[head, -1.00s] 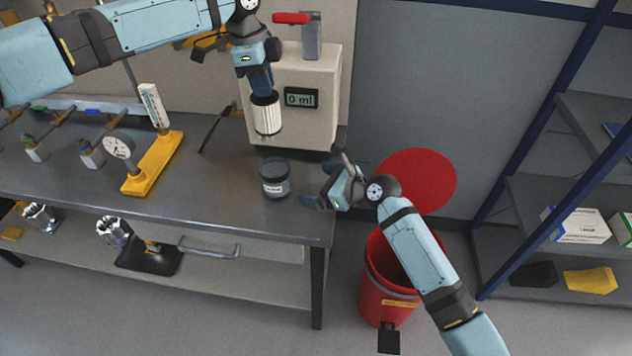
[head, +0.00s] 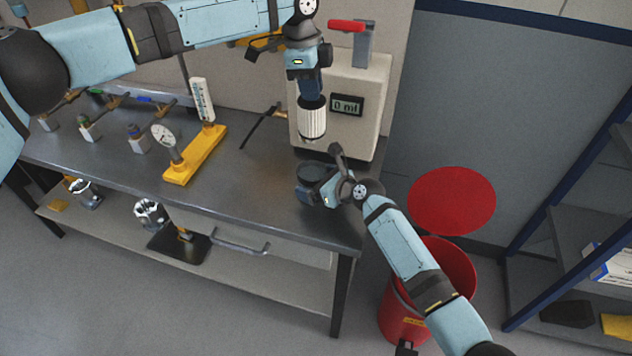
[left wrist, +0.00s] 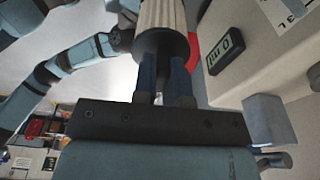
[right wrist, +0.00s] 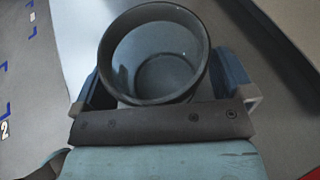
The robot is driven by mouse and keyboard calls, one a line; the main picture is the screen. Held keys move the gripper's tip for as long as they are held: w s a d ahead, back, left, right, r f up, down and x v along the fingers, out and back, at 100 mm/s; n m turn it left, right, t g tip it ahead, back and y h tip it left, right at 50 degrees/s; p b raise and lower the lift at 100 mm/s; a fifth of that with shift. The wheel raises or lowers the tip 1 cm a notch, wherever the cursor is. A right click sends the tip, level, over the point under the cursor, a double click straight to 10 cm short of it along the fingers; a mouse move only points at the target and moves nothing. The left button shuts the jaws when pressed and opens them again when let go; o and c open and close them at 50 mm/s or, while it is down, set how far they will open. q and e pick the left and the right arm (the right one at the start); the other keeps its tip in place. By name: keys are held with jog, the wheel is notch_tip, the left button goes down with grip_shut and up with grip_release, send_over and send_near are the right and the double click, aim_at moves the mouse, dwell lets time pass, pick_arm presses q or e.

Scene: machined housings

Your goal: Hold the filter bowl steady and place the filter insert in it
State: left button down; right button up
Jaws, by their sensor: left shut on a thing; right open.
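The filter insert (head: 312,123) is a white pleated cylinder with dark end caps. My left gripper (head: 311,90) is shut on its top end and holds it upright in the air, above and near the bowl; the insert also shows in the left wrist view (left wrist: 163,20). The filter bowl (head: 309,176) is a dark round open cup standing on the bench, partly hidden by my right gripper. My right gripper (right wrist: 170,85) is open, with one finger on each side of the bowl. The bowl (right wrist: 155,55) looks empty in the right wrist view.
A beige dispenser (head: 365,85) with a "0 ml" display and red handle stands behind the bowl. A yellow stand with a gauge (head: 195,155) is to the left. A red bin (head: 455,265) stands right of the bench (head: 250,205). Shelves are at far right.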

aim_at(312, 127)
jog(key=c, duration=0.9)
pick_arm(q)
notch_tip(312, 127, down, 10)
jog(key=m, duration=0.4)
jog(key=m+g+y, duration=0.1)
jog(key=m, duration=0.4)
jog(key=shift+m, duration=0.3)
pick_arm(e)
jog(key=shift+c, duration=0.2)
pick_arm(q)
notch_tip(312, 127, down, 10)
jog(key=shift+r, duration=0.15)
